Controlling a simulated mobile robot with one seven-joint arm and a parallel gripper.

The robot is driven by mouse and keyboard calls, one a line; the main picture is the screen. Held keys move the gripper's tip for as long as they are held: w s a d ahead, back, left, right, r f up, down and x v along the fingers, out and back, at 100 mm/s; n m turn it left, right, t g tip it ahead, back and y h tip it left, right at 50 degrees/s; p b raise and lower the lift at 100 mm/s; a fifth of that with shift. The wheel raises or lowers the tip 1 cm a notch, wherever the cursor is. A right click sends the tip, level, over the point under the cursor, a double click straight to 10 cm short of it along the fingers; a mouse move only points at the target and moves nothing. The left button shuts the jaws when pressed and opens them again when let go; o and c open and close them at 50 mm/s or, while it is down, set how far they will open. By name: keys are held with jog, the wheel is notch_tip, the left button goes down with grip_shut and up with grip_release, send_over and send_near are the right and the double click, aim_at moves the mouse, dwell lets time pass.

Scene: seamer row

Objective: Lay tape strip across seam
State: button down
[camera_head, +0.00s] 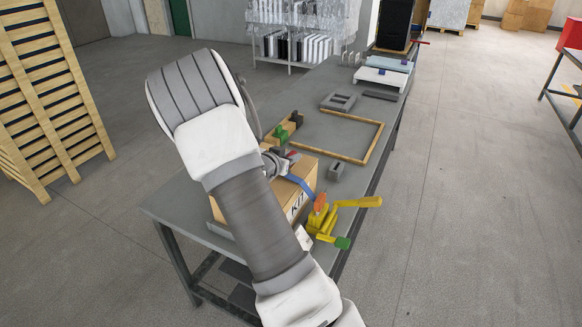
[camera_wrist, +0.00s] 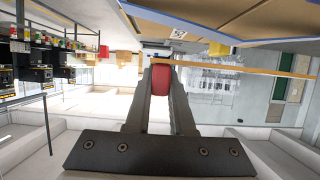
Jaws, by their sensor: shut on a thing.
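A cardboard box (camera_head: 305,172) with dark printing stands near the front of the long grey table, largely hidden behind my arm in the head view. I cannot make out its seam. My gripper (camera_head: 287,157) is just above the box. In the wrist view my gripper (camera_wrist: 160,88) is shut on a small rounded red piece (camera_wrist: 160,82), which also shows in the head view (camera_head: 294,156); I cannot tell whether it is the tape strip.
Slatted wooden stacks (camera_head: 50,90) stand left.

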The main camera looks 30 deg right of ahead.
notch_tip(320, 180, down, 3)
jog(key=shift+f, duration=0.2)
